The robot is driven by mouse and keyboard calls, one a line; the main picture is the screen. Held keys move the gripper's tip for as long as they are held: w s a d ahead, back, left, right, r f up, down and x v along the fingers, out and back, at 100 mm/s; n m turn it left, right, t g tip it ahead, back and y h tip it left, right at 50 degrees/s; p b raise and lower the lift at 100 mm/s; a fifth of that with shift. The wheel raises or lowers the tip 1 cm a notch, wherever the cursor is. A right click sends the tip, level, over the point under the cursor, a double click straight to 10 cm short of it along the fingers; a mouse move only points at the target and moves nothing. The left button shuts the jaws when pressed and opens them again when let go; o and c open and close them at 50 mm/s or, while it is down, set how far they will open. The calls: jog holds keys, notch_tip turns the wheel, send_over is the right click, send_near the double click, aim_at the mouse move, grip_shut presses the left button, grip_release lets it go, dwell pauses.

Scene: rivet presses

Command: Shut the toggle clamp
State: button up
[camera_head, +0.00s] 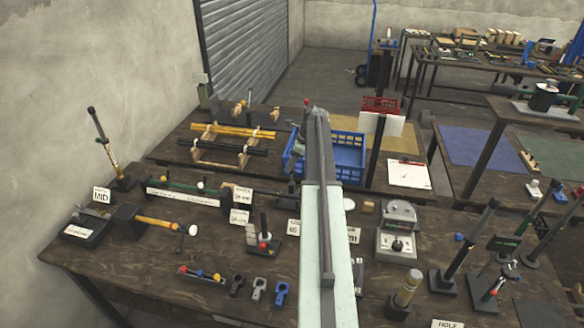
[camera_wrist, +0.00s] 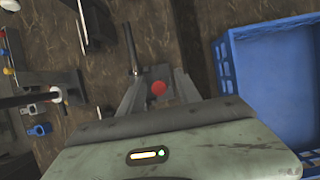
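My gripper (camera_wrist: 158,76) is seen from behind in the wrist view, pointing down at the bench with its two grey fingers spread apart. A round red knob (camera_wrist: 158,88) shows between the fingers, over a dark block, with a dark rod (camera_wrist: 131,48) beside it. This looks like the toggle clamp, but I cannot be sure. I see no finger closed on the knob, and cannot tell how far below the fingertips it is. In the head view my arm hides much of the middle of the bench. A dark fixture (camera_head: 287,192) shows just left of it.
A blue crate (camera_wrist: 224,68) stands close right of my gripper in the wrist view. In the head view, a fixture with an upright black handle and a red knob (camera_head: 262,246) stands left of my arm. Cards, a hammer (camera_head: 160,223) and several levers crowd the bench.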

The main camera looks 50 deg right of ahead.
jog(key=shift+r, duration=0.1)
grip_shut()
dwell(1.2)
jog(key=shift+d, duration=0.35)
jog(key=shift+a, duration=0.15)
jog(key=shift+s, duration=0.3)
jog(key=shift+h, duration=0.3)
